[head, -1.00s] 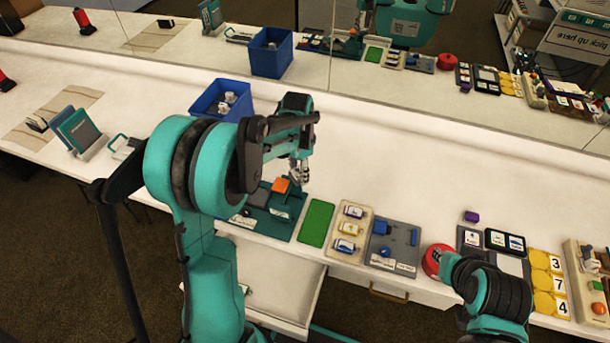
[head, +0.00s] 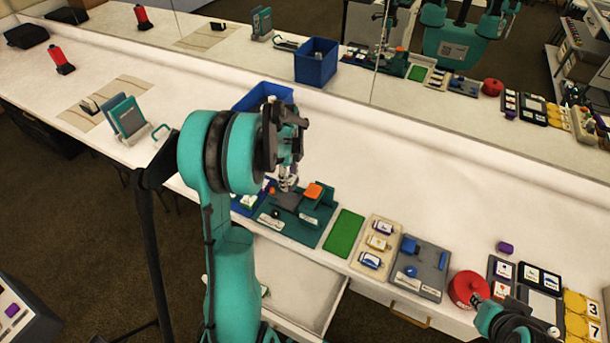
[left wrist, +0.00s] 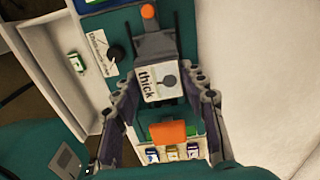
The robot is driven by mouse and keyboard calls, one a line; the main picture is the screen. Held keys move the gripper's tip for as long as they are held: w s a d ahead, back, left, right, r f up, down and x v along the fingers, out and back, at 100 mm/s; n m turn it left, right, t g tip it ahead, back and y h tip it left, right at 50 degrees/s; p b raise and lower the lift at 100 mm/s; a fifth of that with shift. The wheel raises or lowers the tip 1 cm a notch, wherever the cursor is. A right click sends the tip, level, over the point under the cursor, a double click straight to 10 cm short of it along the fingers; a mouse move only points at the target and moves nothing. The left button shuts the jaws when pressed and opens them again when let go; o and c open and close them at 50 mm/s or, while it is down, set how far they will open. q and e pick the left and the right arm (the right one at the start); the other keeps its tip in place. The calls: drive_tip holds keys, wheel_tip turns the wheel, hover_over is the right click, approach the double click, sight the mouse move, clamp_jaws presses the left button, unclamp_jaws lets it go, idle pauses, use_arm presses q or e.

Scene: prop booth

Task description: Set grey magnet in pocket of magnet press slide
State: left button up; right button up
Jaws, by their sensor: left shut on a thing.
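My left gripper (head: 288,182) is low over the left part of the teal magnet press (head: 312,216), just left of its orange pad (head: 313,191). In the left wrist view my left gripper (left wrist: 163,82) is closed around a pale grey block marked "thick" with a dark round spot, the grey magnet (left wrist: 150,84). The grey slide (left wrist: 154,46) with an orange knob (left wrist: 148,11) lies just beyond and under the magnet. The pocket is hidden, so I cannot tell whether the magnet touches it. My right gripper (head: 482,302) is by a red round object; its fingers are unclear.
A blue bin (head: 240,103) stands behind my left arm. Right of the press are a green mat (head: 344,233), a tray of labelled pieces (head: 362,259), a grey fixture (head: 432,282) and the red round object (head: 466,284). An open drawer (head: 283,285) juts out below.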

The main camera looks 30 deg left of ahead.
sight(289, 200)
use_arm(q)
drive_tip(key=shift+s+f, duration=0.25)
drive_tip(key=shift+f, duration=0.5)
drive_tip(key=shift+f+b, duration=2.5)
drive_tip(key=shift+f, duration=0.75)
drive_tip(key=o, duration=1.2)
drive_tip(key=shift+o, duration=0.2)
drive_tip(key=shift+r, duration=0.1)
wheel_tip(289, 200, up, 12)
